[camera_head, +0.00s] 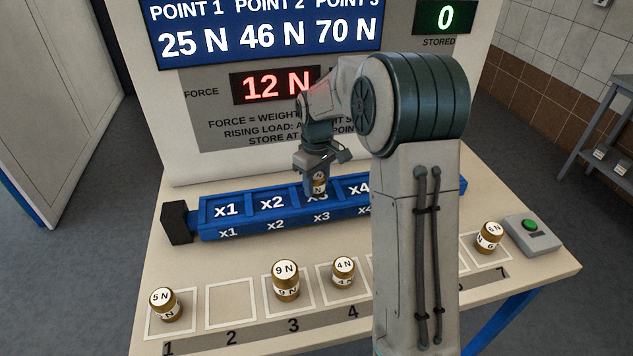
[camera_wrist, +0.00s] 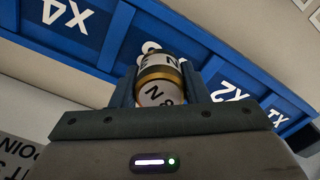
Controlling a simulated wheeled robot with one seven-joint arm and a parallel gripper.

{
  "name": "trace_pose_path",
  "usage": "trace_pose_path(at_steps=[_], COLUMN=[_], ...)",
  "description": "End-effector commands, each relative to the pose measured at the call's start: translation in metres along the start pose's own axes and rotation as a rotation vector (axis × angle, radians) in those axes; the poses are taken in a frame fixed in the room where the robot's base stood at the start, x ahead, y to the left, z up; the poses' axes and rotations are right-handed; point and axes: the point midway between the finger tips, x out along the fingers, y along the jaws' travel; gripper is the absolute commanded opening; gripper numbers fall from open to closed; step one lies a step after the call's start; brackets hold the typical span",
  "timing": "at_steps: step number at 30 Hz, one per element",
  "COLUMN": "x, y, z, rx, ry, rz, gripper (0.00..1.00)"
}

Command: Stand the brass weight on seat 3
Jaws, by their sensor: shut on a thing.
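My gripper (camera_head: 319,172) is shut on a brass weight (camera_head: 319,186) with a white label. In the wrist view the weight (camera_wrist: 158,82) sits upright between the two fingers, and its label seems to read 8 N. It is over the x3 seat of the blue beam (camera_head: 270,222), partly covering that seat's marking. I cannot tell whether its base touches the seat. On the table, the square marked 3 holds a 9 N brass weight (camera_head: 286,281).
Other brass weights stand on the squares: 5 N (camera_head: 165,305), 4 N (camera_head: 344,271) and 6 N (camera_head: 489,237). Square 2 (camera_head: 231,303) is empty. A green button box (camera_head: 533,236) is at right. The force display (camera_head: 275,86) reads 12 N.

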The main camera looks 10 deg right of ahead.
Motion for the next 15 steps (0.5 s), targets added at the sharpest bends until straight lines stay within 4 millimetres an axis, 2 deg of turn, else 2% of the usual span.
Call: trace_pose_path(at_steps=[14,15], x=[0.0115,0.0105], y=[0.0001,0.0001], z=[-0.0002,0.0], rx=[0.0,0.0], ry=[0.001,0.001], rz=[0.001,0.0], gripper=[0.09,0.52])
